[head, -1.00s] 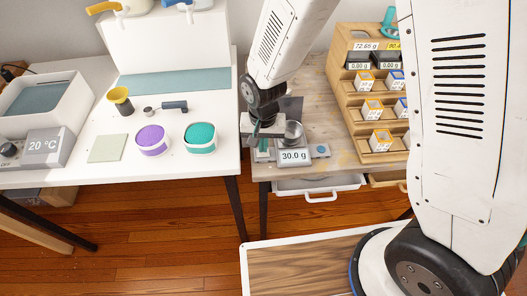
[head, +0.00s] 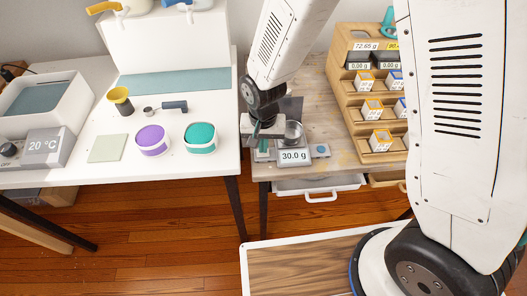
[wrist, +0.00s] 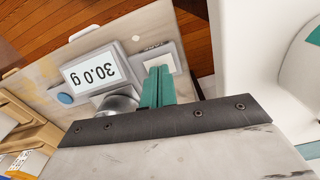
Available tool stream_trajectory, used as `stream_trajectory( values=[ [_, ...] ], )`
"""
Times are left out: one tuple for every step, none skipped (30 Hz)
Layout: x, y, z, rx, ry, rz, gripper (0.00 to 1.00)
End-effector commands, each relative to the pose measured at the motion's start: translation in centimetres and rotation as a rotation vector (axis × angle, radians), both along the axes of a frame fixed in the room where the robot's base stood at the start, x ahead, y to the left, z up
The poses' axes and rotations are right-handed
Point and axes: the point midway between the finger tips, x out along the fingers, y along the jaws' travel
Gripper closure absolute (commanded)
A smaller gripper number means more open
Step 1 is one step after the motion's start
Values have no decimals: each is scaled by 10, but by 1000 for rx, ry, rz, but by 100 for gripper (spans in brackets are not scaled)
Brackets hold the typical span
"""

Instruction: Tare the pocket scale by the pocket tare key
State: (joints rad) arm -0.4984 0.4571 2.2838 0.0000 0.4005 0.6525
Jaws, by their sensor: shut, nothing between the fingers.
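The pocket scale shows 30.0 g on its display (head: 293,156), which appears upside down in the wrist view (wrist: 90,74). A metal cup (head: 294,132) stands behind the display; its side also shows in the wrist view (wrist: 118,103). A round blue button (head: 320,150) is right of the display in the head view. A grey panel with a pale square key (wrist: 140,62) lies on the display's other side. My gripper (wrist: 158,75) is shut and empty, its teal fingers pointing down over this panel. Whether the fingertips touch the key I cannot tell.
A wooden rack (head: 350,95) with small boxes stands right of the scale. An open white drawer (head: 320,186) sticks out below the scale's table. The white table (head: 75,172) at left holds a purple tub (head: 152,139) and a teal tub (head: 201,137).

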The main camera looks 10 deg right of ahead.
Motion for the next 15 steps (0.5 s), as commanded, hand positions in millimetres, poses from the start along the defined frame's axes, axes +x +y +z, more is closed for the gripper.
stream_trajectory(
  values=[
    [0, 0, -1, 0, 1, 0, 100],
    [0, 0, -2, -1, 1, 0, 100],
    [0, 0, -3, -1, 1, 0, 100],
    [0, 0, -3, -1, 1, 0, 100],
    [0, 0, -4, -1, 1, 0, 100],
    [0, 0, -5, -1, 1, 0, 100],
    [0, 0, -6, -1, 1, 0, 100],
    [0, 0, -6, -1, 1, 0, 100],
    [0, 0, -7, -1, 1, 0, 100],
    [0, 0, -7, -1, 1, 0, 100],
    [0, 0, -8, -1, 1, 0, 100],
    [0, 0, -9, 0, 1, 0, 100],
    [0, 0, -9, 0, 0, 0, 100],
    [0, 0, -10, 0, 0, 0, 100],
    [0, 0, -11, 0, 0, 0, 100]
  ],
)
